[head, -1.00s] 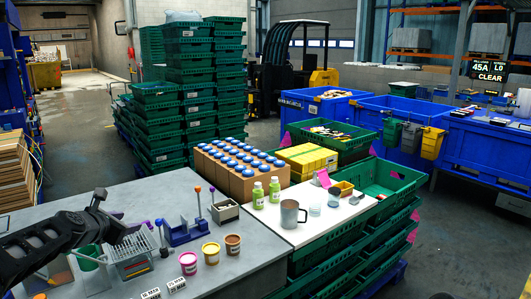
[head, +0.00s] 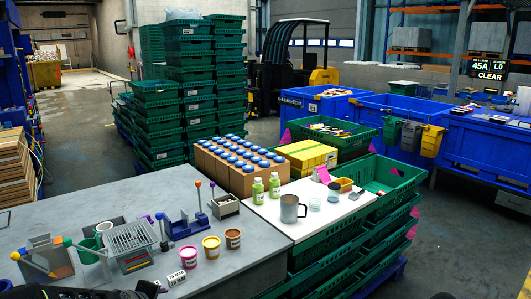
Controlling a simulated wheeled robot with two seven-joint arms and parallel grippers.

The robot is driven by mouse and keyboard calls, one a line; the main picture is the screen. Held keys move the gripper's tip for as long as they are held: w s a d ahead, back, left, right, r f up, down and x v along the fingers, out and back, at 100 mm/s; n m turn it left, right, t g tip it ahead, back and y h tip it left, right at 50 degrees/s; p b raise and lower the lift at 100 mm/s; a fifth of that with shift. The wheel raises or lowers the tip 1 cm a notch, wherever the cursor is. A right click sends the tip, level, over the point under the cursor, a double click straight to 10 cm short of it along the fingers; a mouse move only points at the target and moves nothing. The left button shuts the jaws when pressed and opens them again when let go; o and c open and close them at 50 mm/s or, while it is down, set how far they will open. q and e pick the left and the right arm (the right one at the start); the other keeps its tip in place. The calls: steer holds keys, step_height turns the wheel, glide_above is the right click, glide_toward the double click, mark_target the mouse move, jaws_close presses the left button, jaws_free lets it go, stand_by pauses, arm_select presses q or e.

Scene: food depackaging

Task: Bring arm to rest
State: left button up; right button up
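A black part of my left arm (head: 95,292) shows at the bottom left edge of the head view, low in front of the grey table (head: 105,199). My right arm and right gripper are not in view. No object is seen held.
A white board (head: 321,216) on green crates carries a grey mug (head: 290,209), two green bottles (head: 266,189) and small cups. A box of blue-capped bottles (head: 238,165) stands behind. Tall green crate stacks (head: 204,90) rise at the back. The table's left rear is bare.

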arm_select(q)
steer(key=s+d+f+m+g+h+b, duration=0.15)
steer(key=s+d+f+m, duration=0.25)
steer(key=s+d+f, duration=0.5)
steer(key=s+d+f+m+g+h+b, duration=0.1)
steer(key=s+d+f+m+g+b, duration=0.3)
steer(key=s+f, duration=0.6)
steer(key=s+d+f+m+g, duration=0.1)
steer(key=s+d+f, duration=0.2)
steer(key=s, duration=0.3)
steer(key=s+d+f+m+g+b, duration=0.1)
steer(key=s+d+f+m, duration=0.1)
steer(key=s+d+f, duration=0.2)
steer(key=s+d+f+m+g+h+b, duration=0.1)
steer(key=s+d+f, duration=0.2)
steer(key=s+f, duration=0.2)
steer(key=s, duration=0.3)
steer(key=shift+s+d+f+m, duration=0.15)
steer(key=shift+s+f+m, duration=0.15)
steer(key=shift+f+m, duration=0.1)
